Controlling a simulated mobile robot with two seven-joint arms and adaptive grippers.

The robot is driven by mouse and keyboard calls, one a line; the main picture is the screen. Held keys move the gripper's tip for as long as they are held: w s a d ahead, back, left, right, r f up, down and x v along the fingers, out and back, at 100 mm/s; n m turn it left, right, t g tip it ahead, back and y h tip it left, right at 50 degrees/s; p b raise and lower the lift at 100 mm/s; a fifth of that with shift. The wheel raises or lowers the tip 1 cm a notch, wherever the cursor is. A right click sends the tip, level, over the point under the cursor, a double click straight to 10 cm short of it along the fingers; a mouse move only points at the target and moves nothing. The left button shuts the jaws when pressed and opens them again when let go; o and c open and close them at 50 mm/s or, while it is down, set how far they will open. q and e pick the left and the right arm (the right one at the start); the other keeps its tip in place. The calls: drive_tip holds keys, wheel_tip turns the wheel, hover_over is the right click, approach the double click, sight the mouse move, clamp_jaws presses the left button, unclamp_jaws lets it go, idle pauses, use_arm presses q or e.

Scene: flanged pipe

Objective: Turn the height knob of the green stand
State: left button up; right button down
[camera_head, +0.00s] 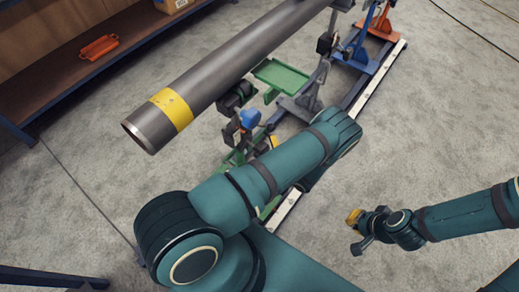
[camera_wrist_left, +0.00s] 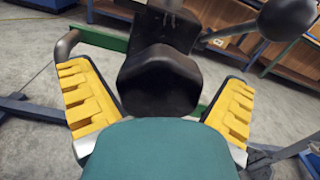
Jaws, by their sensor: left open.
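The green stand shows partly in the head view, with its green base (camera_head: 233,160) below the near end of the pipe (camera_head: 225,68). My left arm hides part of it. In the left wrist view a black lobed knob (camera_wrist_left: 158,82) sits between the two yellow-padded fingers of my left gripper (camera_wrist_left: 158,90). The gripper is open, with a finger on each side of the knob; I see no clear contact. A green bar (camera_wrist_left: 105,39) of the stand runs behind. In the head view my right gripper (camera_head: 360,231) is over the floor, away from the stand; its opening is unclear.
A green tray (camera_head: 281,76) lies beside the pipe. A blue stand (camera_head: 361,60) and an orange stand (camera_head: 380,25) stand farther along the rail (camera_head: 375,76). A shelf (camera_head: 60,75) with an orange item (camera_head: 99,47) is at upper left.

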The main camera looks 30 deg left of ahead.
use_arm(q)
drive_tip(key=shift+a, duration=0.2)
drive_tip(key=c, duration=1.1)
drive_tip(key=m, duration=0.5)
drive_tip(key=shift+m, duration=0.4)
drive_tip(key=m, duration=0.5)
drive_tip(key=shift+w, duration=0.1)
drive_tip(key=m, duration=0.5)
drive_tip(key=shift+m, duration=0.4)
drive_tip(key=m, duration=0.4)
drive_tip(key=shift+m, duration=0.4)
